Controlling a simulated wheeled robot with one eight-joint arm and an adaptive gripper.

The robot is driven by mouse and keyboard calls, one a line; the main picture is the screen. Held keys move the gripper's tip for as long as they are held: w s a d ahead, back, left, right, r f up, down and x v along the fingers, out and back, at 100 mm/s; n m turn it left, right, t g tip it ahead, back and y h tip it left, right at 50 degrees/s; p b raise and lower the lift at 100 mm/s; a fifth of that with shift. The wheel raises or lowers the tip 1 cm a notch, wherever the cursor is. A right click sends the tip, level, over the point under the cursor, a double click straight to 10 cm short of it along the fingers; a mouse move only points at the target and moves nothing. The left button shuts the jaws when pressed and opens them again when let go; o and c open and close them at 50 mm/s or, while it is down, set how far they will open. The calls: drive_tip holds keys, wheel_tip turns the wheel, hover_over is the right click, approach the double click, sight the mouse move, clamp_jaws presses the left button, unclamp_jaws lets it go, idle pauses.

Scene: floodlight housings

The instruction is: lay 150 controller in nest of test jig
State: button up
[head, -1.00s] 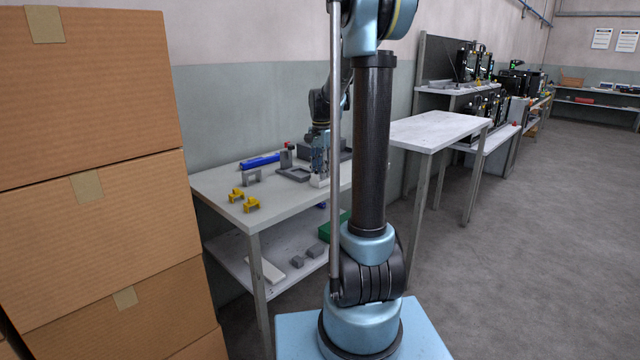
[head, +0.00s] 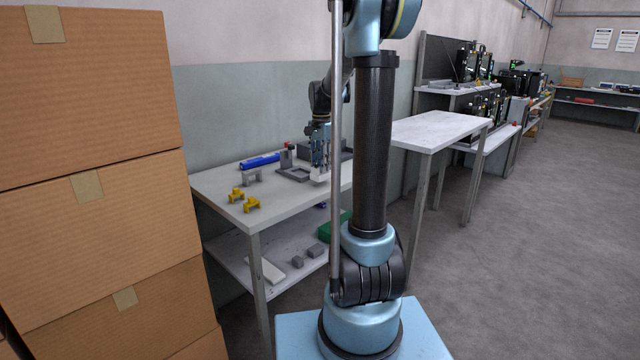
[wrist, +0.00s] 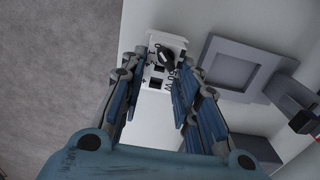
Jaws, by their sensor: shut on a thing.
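The 150 controller (head: 319,174) is a small white block with dark markings and a black part on its face, seen in the wrist view (wrist: 153,51). My gripper (head: 320,166) is shut on it and holds it just above the table, beside the test jig. The grey test jig (head: 293,175) lies to the left of the controller in the head view. In the wrist view its square frame (wrist: 207,72) is to the right, and its nest looks empty. The fingers partly hide the controller.
A grey upright with a red knob (head: 286,144) stands at the jig. A blue tube (head: 258,161), a grey bracket (head: 251,177) and yellow parts (head: 251,205) lie on the table (head: 215,184). Stacked cartons (head: 95,230) stand left.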

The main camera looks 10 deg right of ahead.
wheel_tip(320, 180, up, 8)
drive_tip(key=shift+f, duration=0.15)
idle(1.5)
idle(0.5)
